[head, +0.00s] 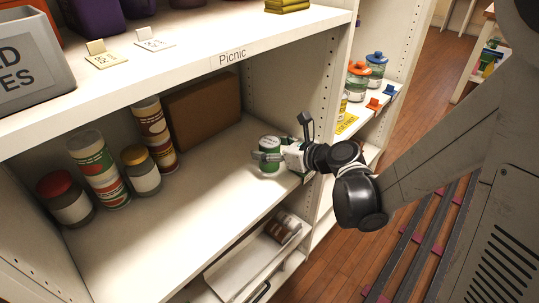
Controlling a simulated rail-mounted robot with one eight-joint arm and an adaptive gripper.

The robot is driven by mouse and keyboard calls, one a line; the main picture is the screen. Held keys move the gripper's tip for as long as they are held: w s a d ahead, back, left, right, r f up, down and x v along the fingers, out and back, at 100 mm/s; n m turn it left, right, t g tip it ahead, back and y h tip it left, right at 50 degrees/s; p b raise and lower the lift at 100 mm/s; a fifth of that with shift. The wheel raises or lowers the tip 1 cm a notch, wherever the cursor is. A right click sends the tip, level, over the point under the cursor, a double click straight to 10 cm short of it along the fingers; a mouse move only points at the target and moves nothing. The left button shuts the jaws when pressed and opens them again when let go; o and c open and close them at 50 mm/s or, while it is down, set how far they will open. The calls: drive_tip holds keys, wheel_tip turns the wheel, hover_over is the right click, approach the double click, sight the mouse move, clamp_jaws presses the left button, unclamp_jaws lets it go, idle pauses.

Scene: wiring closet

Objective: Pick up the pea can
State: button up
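A green can with a pale top (269,144) stands upright on the shelf under the "Picnic" label, near the right side wall; I take it for the pea can, though its label is too small to read. My gripper (262,156) reaches in from the right at the can's height. One finger lies across the near side of the can, and the far finger is hidden. I cannot tell whether the fingers touch or squeeze the can.
At the shelf's left stand a red-lidded jar (65,198), a yellow-lidded jar (141,170) and two tall patterned canisters (98,168). A brown box (203,111) stands at the back. The shelf's middle is clear. The upper shelf edge (180,78) overhangs; the side wall (325,110) is close right.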

drive_tip(key=c, duration=1.3)
drive_tip(key=shift+o, duration=0.2)
drive_tip(key=shift+r, duration=0.1)
